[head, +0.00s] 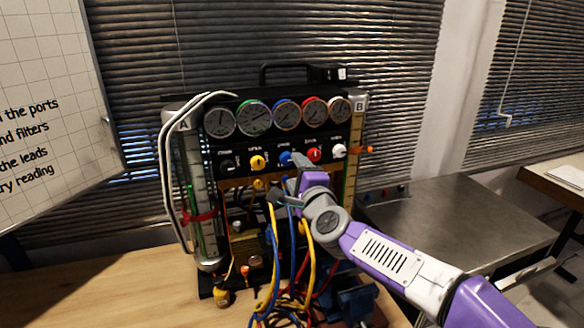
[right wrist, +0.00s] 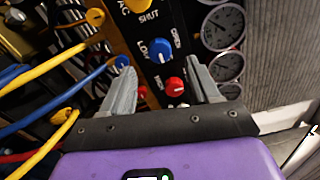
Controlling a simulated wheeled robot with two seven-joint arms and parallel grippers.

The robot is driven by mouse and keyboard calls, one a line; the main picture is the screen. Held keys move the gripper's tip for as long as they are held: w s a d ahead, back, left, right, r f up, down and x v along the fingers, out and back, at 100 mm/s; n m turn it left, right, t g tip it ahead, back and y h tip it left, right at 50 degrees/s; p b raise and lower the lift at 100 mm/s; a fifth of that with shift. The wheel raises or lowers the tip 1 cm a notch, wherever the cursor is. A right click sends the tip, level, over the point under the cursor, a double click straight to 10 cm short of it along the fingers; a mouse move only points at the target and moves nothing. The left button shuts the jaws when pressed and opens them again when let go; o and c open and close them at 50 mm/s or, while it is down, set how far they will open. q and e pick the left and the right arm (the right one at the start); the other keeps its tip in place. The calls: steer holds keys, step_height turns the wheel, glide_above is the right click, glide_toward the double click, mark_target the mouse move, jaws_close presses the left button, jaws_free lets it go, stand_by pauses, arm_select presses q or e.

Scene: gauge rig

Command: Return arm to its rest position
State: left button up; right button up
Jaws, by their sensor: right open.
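My right gripper (head: 296,164) is in front of the gauge rig's knob row, its purple and white arm reaching in from the lower right. In the right wrist view its two grey fingers (right wrist: 163,88) are apart with nothing held between them. A blue knob (right wrist: 159,50) and a red knob (right wrist: 174,87) lie beyond the fingers, on the black panel. The head view also shows the yellow knob (head: 257,162), the red knob (head: 313,154) and the white knob (head: 339,150). My left gripper is not in view.
Several round gauges (head: 286,115) run above the knobs. Yellow, blue and red leads (head: 274,270) hang below my right gripper. A metal side table (head: 460,215) stands to the right. A whiteboard (head: 50,95) stands at the left. The wooden bench (head: 130,290) is clear at the left front.

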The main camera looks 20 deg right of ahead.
steer(key=shift+s, duration=0.7)
